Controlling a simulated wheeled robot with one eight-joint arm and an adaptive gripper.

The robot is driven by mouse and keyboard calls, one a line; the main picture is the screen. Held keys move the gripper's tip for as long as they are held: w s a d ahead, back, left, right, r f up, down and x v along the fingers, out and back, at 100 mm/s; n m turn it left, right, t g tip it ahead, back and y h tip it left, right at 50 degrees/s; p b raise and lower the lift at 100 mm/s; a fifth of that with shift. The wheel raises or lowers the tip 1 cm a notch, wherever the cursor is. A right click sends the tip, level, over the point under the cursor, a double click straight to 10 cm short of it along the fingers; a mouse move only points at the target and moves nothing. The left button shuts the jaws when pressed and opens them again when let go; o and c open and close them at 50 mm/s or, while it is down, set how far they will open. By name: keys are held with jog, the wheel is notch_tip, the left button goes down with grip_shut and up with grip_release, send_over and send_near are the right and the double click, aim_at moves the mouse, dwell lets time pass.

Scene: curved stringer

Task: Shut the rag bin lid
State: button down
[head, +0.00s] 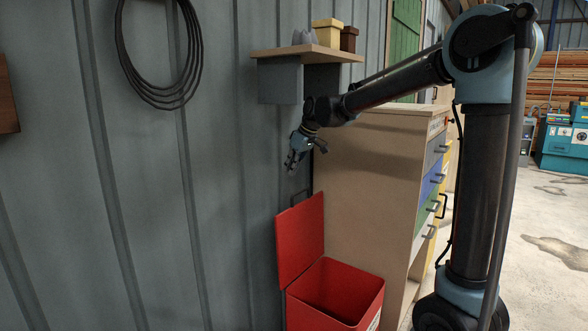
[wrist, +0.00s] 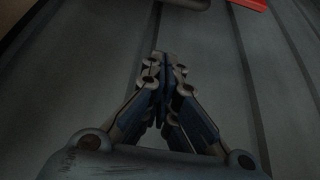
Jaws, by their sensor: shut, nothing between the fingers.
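The red rag bin (head: 338,292) stands on the floor against the wall in the head view, below my gripper. Its red lid (head: 300,238) is open and stands up along the bin's left side, close to the wall. My gripper (head: 291,170) is shut and empty, pointing down above the lid and apart from it. In the wrist view the shut fingers (wrist: 163,62) show against the grey wall. A red piece (wrist: 252,3), likely part of the lid or bin, shows at the top edge there.
A drawer cabinet (head: 365,170) stands right beside the bin. A wall shelf (head: 305,52) with boxes (head: 327,32) sits above my gripper. A coiled cable (head: 160,95) hangs on the wall (head: 80,180) at left. The floor (head: 545,215) at right is open.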

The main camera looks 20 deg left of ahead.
notch_tip(320, 180, down, 6)
jog(key=shift+s+d+f, duration=0.15)
jog(key=shift+d+f, duration=0.1)
jog(key=shift+d, duration=0.2)
dwell(0.3)
jog(key=shift+a, duration=0.15)
